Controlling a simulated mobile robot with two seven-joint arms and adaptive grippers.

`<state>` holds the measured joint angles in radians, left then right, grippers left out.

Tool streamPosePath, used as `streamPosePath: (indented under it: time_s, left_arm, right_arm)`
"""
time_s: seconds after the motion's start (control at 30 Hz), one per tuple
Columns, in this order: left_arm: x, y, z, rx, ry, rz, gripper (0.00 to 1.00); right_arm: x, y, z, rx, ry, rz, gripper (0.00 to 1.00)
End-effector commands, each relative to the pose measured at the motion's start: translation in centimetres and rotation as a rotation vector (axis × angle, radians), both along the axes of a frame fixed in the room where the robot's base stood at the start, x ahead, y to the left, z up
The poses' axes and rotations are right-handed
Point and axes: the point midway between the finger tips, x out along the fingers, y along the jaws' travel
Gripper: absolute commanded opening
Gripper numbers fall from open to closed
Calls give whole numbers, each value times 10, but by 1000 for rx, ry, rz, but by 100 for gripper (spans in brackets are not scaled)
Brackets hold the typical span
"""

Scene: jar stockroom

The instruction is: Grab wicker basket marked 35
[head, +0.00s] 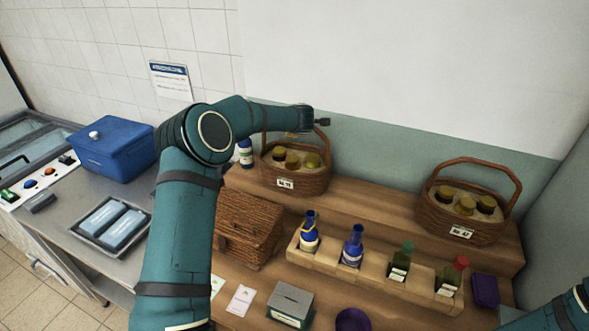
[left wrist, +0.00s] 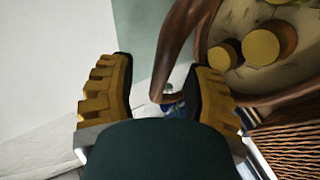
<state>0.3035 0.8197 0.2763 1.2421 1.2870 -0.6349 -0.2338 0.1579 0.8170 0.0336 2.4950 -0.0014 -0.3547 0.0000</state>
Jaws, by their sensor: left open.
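A wicker basket (head: 294,181) with an arched handle and a small white tag stands on the left of the wooden shelf, holding several jars. The tag's number is too small to read surely. A similar tagged basket (head: 462,222) stands at the right end. My left gripper (head: 318,121) is at the top of the left basket's handle, partly hidden by my arm. In the left wrist view its jaws (left wrist: 165,95) are open, with the brown handle (left wrist: 172,55) showing between them, nearer the right finger. Only part of my right arm shows, at the lower right; its gripper is out of view.
A lidded wicker hamper (head: 248,228) sits below the left basket. A wooden rack (head: 375,277) holds several bottles in front of the shelf. A blue box (head: 113,152) and a tray (head: 88,236) are on the left counter. The wall stands close behind the baskets.

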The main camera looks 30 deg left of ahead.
Motion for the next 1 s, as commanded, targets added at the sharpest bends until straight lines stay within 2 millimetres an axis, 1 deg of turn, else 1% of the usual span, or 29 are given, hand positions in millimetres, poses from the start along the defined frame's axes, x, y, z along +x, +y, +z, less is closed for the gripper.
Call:
streamPosePath:
  time_s: [0.1, 0.3, 0.33, 0.37, 0.4, 0.47, 0.5, 0.73, 0.77, 1.0]
  left_arm:
    - [4, 3, -3, -1, 0, 1, 50]
    - [5, 3, -4, 0, 0, 0, 50]
    - [5, 3, -4, 0, 0, 0, 53]
    - [5, 3, -4, 0, 0, 0, 42]
    - [5, 3, -4, 0, 0, 0, 28]
    - [5, 3, -4, 0, 0, 0, 7]
    - [5, 3, -4, 0, 0, 0, 0]
    - [5, 4, -4, 1, 0, 1, 0]
    - [5, 4, 0, 2, -6, 1, 0]
    - [5, 4, 1, 2, -5, 0, 0]
  right_arm:
    - [0, 0, 1, 0, 0, 0, 47]
    - [0, 0, 1, 0, 0, 0, 47]
    - [0, 0, 1, 0, 0, 0, 47]
    - [0, 0, 1, 0, 0, 0, 47]
    - [0, 0, 1, 0, 0, 0, 47]
    - [0, 0, 1, 0, 0, 0, 47]
    - [0, 0, 1, 0, 0, 0, 47]
    - [0, 0, 1, 0, 0, 0, 47]
    - [0, 0, 1, 0, 0, 0, 47]
    - [0, 0, 1, 0, 0, 0, 47]
